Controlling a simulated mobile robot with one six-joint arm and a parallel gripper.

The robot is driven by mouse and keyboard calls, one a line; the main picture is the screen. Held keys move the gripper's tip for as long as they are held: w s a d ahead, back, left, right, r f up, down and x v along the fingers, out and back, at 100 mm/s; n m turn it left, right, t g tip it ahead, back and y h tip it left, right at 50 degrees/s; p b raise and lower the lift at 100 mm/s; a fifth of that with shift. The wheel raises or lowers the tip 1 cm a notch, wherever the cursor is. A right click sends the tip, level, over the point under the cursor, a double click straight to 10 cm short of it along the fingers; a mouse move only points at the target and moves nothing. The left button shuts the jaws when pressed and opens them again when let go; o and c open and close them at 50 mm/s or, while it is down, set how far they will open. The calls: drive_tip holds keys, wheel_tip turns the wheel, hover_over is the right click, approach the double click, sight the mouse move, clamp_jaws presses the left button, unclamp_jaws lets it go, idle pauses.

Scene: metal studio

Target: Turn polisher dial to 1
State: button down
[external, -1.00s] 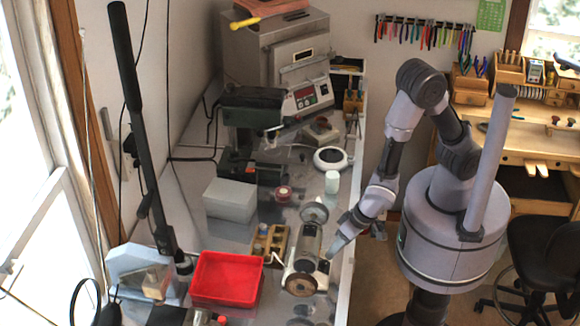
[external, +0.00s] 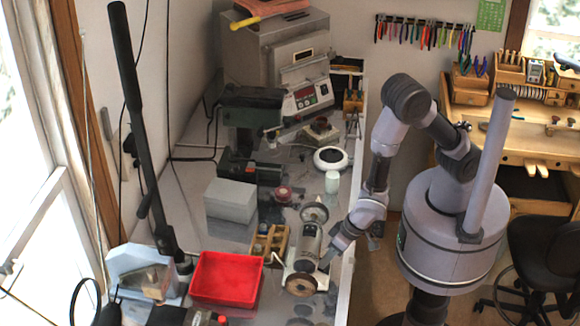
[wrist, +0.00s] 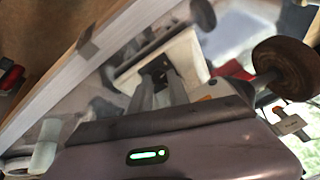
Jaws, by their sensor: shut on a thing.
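The polisher (external: 307,245) stands near the right edge of the workbench, with a grey cylindrical body and a wheel at each end. Its brown wheel (external: 300,285) is at the near end and its pale wheel (external: 315,212) at the far end. My gripper (external: 326,262) is at the polisher's right side, pointing down-left. In the wrist view, my gripper's fingers (wrist: 158,90) reach to the pale polisher base and are shut on a small dark part, seemingly the dial. The dial's marks and setting are hidden; the brown wheel also shows there (wrist: 285,66).
A red tray (external: 228,278), a wooden block holder (external: 270,243) and a grey box (external: 230,200) lie left of the polisher. A white jar (external: 332,182) and a round white-rimmed device (external: 331,159) stand behind it. Open floor lies right of the bench.

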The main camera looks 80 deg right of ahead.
drive_tip(key=shift+r+n+p, duration=0.3)
drive_tip(key=shift+n+p, duration=0.4)
drive_tip(key=shift+n, duration=0.1)
drive_tip(key=shift+f+n+p, duration=0.1)
drive_tip(key=shift+n+p, duration=0.25)
drive_tip(key=shift+n, duration=0.25)
drive_tip(key=shift+a+f+n, duration=0.1)
drive_tip(key=shift+f+n, duration=0.15)
drive_tip(key=shift+n, duration=0.05)
drive_tip(key=c, duration=1.6)
unclamp_jaws()
drive_tip(key=shift+o, duration=0.2)
drive_tip(key=p+v, duration=1.5)
drive_tip(key=v, duration=0.2)
drive_tip(key=shift+a+r, duration=0.2)
drive_tip(key=shift+r, duration=0.1)
